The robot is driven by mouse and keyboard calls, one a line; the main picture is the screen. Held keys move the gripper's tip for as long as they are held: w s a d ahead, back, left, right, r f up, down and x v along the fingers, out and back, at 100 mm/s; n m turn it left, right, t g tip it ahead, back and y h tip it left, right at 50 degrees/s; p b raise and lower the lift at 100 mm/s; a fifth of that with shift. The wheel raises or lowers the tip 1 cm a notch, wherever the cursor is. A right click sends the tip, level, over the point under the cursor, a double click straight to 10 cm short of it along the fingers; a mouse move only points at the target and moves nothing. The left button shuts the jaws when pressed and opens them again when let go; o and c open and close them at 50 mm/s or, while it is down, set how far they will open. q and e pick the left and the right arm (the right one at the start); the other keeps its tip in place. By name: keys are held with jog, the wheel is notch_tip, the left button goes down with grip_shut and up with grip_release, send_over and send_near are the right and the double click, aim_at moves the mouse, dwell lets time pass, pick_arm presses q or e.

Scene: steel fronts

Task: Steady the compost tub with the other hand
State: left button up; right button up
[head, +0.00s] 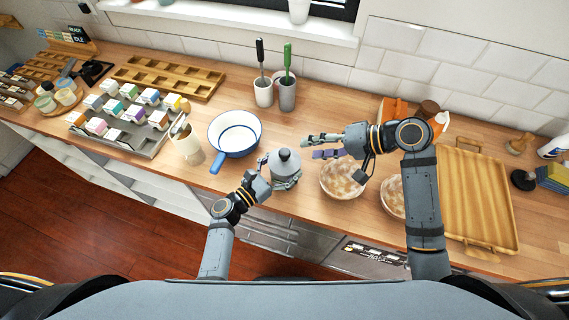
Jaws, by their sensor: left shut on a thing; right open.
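The compost tub (286,162), a grey lidded pot with a small knob on top, stands upright near the front edge of the counter. My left gripper (267,175) is shut on it from its left side. Its fingers are partly hidden against the tub. My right gripper (318,147) is open and empty, with its fingers pointing left, to the right of the tub's lid. It appears to be above counter height and apart from the tub, though the exact gap is hard to judge.
A white-and-blue pan (236,132) with a blue handle lies left of the tub. A cream mug (188,146) stands beyond it. Pale patterned bowls (342,181) sit below my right arm. A wooden tray (478,200) lies right. Two utensil cups (287,97) stand behind.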

aim_at(289, 154)
jog(key=shift+w+a+f+m+y, duration=0.25)
jog(key=shift+a+f+m, duration=0.8)
jog(key=shift+m, duration=2.2)
jog(key=shift+w+a+f+m, duration=0.45)
jog(key=shift+a+f+m, duration=0.6)
jog(key=shift+m, duration=2.25)
jog(key=shift+w+a+f+m+y, duration=0.25)
jog(key=shift+a+f+m, duration=0.75)
jog(key=shift+m, duration=2.25)
jog(key=shift+w+a+r, duration=0.1)
jog(key=shift+a+r, duration=0.15)
jog(key=shift+r, duration=0.05)
grip_shut()
